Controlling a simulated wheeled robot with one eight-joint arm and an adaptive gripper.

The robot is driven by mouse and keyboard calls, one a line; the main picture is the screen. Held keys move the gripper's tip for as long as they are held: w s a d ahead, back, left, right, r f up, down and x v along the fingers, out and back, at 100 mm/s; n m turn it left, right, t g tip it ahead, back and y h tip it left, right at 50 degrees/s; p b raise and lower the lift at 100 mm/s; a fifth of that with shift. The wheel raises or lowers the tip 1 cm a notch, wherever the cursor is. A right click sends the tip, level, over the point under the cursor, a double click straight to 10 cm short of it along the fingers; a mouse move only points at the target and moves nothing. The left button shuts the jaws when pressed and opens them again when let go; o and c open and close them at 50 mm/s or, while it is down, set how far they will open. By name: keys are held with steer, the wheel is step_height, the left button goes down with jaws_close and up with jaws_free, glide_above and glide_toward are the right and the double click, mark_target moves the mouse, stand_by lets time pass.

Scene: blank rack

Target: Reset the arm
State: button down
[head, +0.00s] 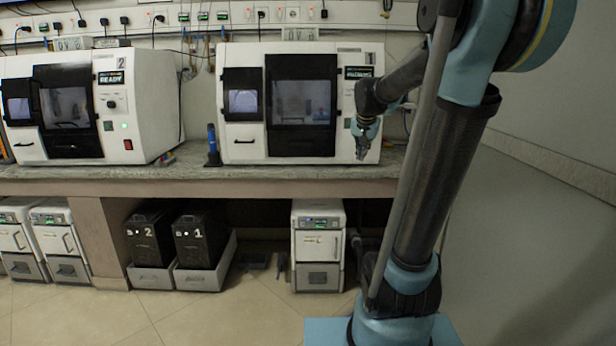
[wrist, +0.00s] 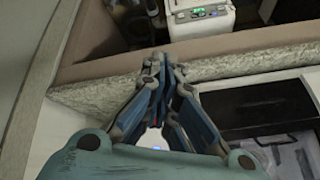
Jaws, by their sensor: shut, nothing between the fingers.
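My arm rises on the right side of the head view and bends back toward the bench. My gripper (head: 362,152) hangs in front of the right side of the white machine marked 1 (head: 243,150), above the bench edge. In the wrist view my gripper (wrist: 162,62) has its fingertips together and nothing between them. The bench edge lies beyond the fingertips there. Whether the gripper touches the machine cannot be told.
A white machine marked 2 (head: 140,80) stands left on the bench (head: 120,181). A blue and black upright item (head: 212,145) stands between the machines. Below are black boxes marked 2 (head: 150,240) and 1 (head: 200,242) and a small white unit (head: 318,235). Floor at right is clear.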

steer(key=s+f+n+g, duration=0.1)
steer(key=s+f+n, duration=0.1)
steer(key=s+f, duration=0.4)
steer(key=s+f+n+g, duration=0.1)
steer(key=s+f, duration=0.6)
steer(key=s, duration=0.8)
steer(key=s+f+n+g, duration=0.1)
steer(key=s+f+n, duration=0.1)
steer(key=s+f, duration=0.4)
steer(key=s, duration=0.5)
steer(key=shift+s+a+f+n+g+y, duration=0.2)
steer(key=shift+s+n+g+y, duration=0.1)
steer(key=shift+s+g+y, duration=0.1)
steer(key=shift+w, duration=0.1)
steer(key=shift+w+f, duration=0.15)
steer(key=shift+w, duration=0.25)
stand_by(1.6)
